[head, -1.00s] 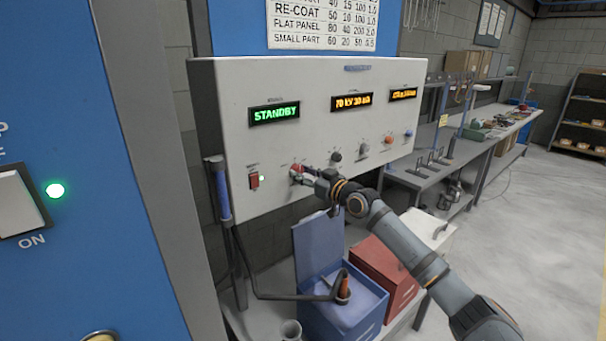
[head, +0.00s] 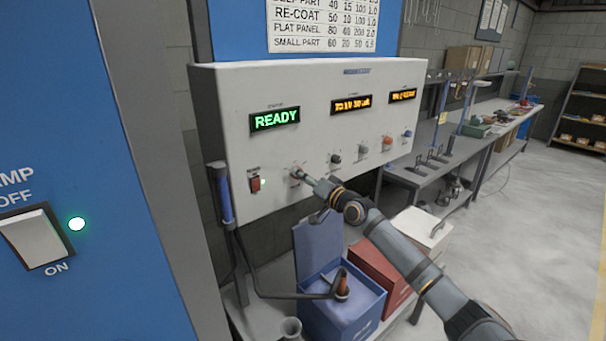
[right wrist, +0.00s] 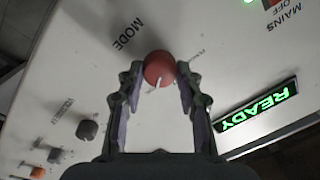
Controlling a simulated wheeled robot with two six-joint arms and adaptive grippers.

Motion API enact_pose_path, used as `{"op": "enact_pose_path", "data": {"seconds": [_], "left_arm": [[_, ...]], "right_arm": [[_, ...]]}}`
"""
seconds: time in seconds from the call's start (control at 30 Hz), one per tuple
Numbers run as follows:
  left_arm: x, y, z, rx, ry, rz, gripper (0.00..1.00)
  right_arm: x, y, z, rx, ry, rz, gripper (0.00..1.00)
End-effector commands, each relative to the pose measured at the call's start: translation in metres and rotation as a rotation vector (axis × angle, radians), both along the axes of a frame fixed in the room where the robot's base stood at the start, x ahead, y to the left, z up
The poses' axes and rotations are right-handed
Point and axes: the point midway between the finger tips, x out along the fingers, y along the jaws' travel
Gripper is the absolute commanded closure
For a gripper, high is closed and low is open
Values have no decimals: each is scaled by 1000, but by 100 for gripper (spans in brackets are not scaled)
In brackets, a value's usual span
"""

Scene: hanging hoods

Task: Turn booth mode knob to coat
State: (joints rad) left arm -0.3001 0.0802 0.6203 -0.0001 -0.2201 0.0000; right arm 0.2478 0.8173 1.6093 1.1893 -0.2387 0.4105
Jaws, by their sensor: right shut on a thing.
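The red mode knob (right wrist: 159,66) sits on the white control panel (head: 230,140) beside the label MODE. Its pale pointer line points toward the bottom of the right wrist view; the small position labels around it are too blurred to read. My right gripper (right wrist: 161,74) is shut on the mode knob, one finger on each side. In the head view, my right gripper (head: 304,177) reaches the panel's lower left and mostly covers the knob. The green display (head: 275,118) reads READY. My left gripper is not in view.
A red mains switch (head: 255,184) is left of the knob. A dark knob (head: 336,158), a grey knob (head: 362,149), an orange knob (head: 387,142) and a blue knob (head: 407,134) line the panel to the right. A blue box (head: 340,312) stands below.

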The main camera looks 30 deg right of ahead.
Motion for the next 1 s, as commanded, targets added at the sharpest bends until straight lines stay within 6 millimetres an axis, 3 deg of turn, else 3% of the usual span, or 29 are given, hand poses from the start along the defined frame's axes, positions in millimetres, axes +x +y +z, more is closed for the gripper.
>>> {"op": "enact_pose_path", "data": {"seconds": [0.77,0.8,0.97,1.0], "left_arm": [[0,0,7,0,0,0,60],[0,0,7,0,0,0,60],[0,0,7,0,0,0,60],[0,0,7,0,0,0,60]], "right_arm": [[0,0,-1,107,11,0,96],[0,0,-1,106,10,0,63],[0,0,-1,105,10,0,41],[0,0,-1,105,10,0,41]]}}
